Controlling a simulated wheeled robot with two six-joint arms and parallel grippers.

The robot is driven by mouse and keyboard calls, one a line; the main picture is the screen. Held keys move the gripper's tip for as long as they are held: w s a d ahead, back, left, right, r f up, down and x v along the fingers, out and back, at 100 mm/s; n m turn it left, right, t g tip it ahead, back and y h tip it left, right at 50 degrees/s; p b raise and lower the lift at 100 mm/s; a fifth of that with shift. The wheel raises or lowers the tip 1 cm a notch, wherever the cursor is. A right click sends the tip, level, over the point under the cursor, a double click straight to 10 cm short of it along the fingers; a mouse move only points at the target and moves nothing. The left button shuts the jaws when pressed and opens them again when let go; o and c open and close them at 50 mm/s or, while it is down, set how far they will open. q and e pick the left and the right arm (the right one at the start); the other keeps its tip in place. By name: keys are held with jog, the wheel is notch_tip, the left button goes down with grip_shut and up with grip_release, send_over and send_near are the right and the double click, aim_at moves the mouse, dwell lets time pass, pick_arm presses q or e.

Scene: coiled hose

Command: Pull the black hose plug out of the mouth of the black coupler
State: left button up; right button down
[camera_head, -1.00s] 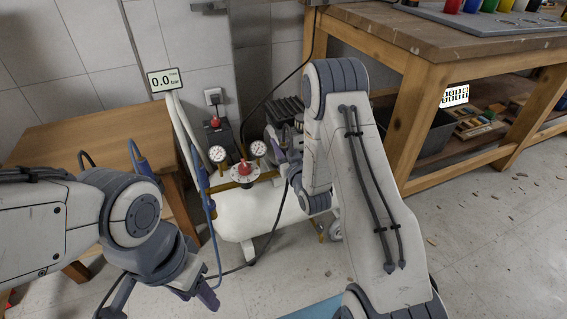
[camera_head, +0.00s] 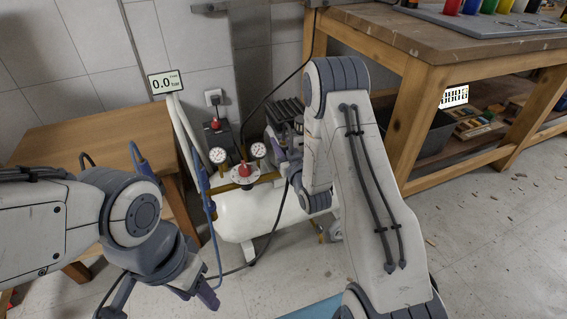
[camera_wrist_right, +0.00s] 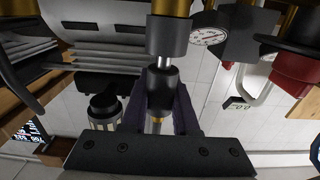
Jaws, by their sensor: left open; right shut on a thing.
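In the right wrist view the black coupler (camera_wrist_right: 167,36) hangs at the top centre, below a brass fitting. The black hose plug (camera_wrist_right: 160,86) is in line under it. A bare silver stem shows between the two; I cannot tell whether its tip is still inside the coupler's mouth. My right gripper (camera_wrist_right: 159,104) is shut on the plug, with a dark purple finger on each side. In the head view my right arm largely hides the plug and coupler. My left gripper (camera_head: 165,296) is open and empty at the lower left, away from the compressor.
The white compressor tank (camera_head: 245,213) carries gauges (camera_head: 218,155) and a red knob (camera_head: 242,170). A display (camera_head: 165,83) reads 0.0 bar. Blue hose hangs beside the wooden table (camera_head: 90,140). A workbench (camera_head: 440,45) stands at right.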

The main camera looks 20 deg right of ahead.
notch_tip(320, 180, up, 5)
jog(key=p, duration=0.3)
jog(key=shift+f, duration=0.15)
dwell(0.5)
jog(key=shift+a, duration=0.1)
